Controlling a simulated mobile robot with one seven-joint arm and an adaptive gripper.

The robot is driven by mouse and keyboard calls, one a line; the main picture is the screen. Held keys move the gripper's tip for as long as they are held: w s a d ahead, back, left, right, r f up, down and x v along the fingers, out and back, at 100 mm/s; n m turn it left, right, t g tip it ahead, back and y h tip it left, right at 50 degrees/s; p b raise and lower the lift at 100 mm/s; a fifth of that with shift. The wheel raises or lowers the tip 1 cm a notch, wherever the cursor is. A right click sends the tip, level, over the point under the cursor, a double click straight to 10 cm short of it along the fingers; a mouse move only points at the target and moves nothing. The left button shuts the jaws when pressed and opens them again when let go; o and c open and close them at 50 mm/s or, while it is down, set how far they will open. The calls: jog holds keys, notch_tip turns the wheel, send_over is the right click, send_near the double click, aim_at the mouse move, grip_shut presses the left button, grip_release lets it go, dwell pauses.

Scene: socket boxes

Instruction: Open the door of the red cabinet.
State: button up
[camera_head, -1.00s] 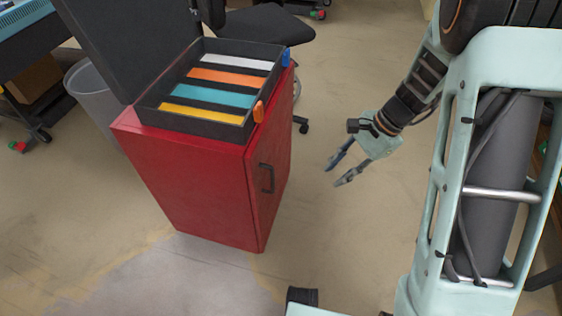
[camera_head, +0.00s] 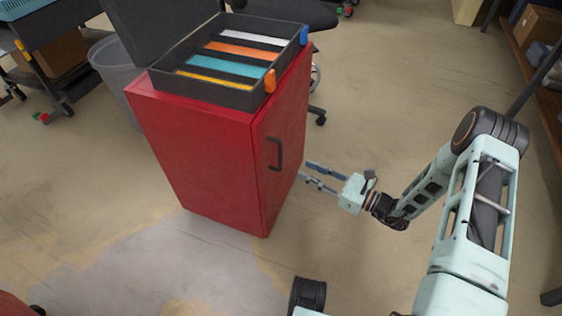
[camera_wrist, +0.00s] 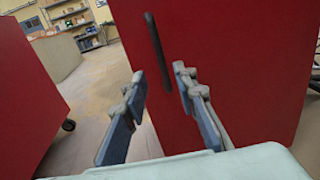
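The red cabinet (camera_head: 205,165) stands upright on the floor, left of my arm in the head view. Its door (camera_head: 285,130) is on the right side and looks shut. A dark vertical bar handle (camera_head: 274,154) is on the door. My gripper (camera_head: 305,170) is open and empty, with its fingers pointing at the door just right of the handle. In the wrist view, the handle (camera_wrist: 157,50) runs upright between and beyond the two open fingers (camera_wrist: 158,88), against the red door (camera_wrist: 230,60). I see no contact with the handle.
An open black case (camera_head: 205,95) with coloured strips sits on the cabinet top. A grey bin (camera_head: 112,65) and dark cart stand at left. Shelves (camera_head: 540,50) are at far right. Another red surface (camera_wrist: 25,100) is at left in the wrist view. Floor in front is clear.

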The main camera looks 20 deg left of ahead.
aim_at(280, 168)
jog(key=b+x, duration=0.2)
jog(key=x, duration=0.8)
jog(key=shift+w+a, duration=0.1)
jog(key=shift+a, duration=0.25)
jog(key=shift+c, duration=0.2)
grip_shut()
